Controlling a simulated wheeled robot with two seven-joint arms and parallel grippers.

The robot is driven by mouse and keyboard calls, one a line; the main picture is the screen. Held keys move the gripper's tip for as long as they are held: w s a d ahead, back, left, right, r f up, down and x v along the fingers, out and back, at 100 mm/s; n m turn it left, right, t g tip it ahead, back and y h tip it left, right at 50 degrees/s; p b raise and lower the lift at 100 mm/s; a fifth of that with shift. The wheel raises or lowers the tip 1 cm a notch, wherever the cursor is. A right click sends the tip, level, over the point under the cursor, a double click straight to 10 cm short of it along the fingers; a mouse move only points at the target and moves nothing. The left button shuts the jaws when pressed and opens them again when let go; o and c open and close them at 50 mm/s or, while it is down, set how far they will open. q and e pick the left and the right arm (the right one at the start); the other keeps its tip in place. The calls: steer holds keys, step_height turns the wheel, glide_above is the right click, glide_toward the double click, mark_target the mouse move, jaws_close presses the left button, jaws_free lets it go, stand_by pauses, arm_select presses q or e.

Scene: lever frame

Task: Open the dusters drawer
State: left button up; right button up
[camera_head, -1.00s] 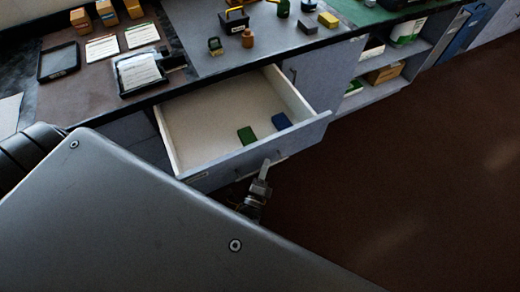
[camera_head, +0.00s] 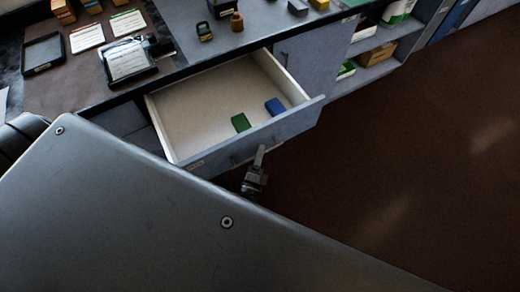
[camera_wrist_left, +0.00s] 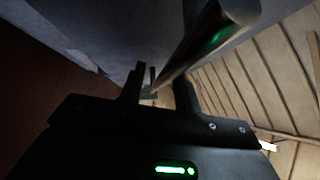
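The drawer (camera_head: 205,108) in the grey cabinet stands pulled well out, its pale inside showing. A green block (camera_head: 240,122) and a blue block (camera_head: 275,106) lie in it near the front. A small label on its front (camera_head: 285,126) is too small to read. My left gripper (camera_head: 259,156) is just outside the drawer front, by its handle. In the left wrist view, the metal handle bar (camera_wrist_left: 208,42) runs close by the gripper's fingers (camera_wrist_left: 160,88), which stand apart. I cannot tell if they touch the bar. My right gripper is out of view.
The worktop above holds a black tray (camera_head: 43,53), white cards (camera_head: 87,37), a clipboard-like item (camera_head: 127,62) and small objects. Open shelves (camera_head: 376,41) stand at the right. The brown floor (camera_head: 420,150) right of the drawer is clear. My large grey arm link covers the lower left.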

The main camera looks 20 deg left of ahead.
arm_select(q)
steer(key=b+v, duration=0.2)
steer(key=v, duration=0.8)
steer(key=shift+s, duration=0.3)
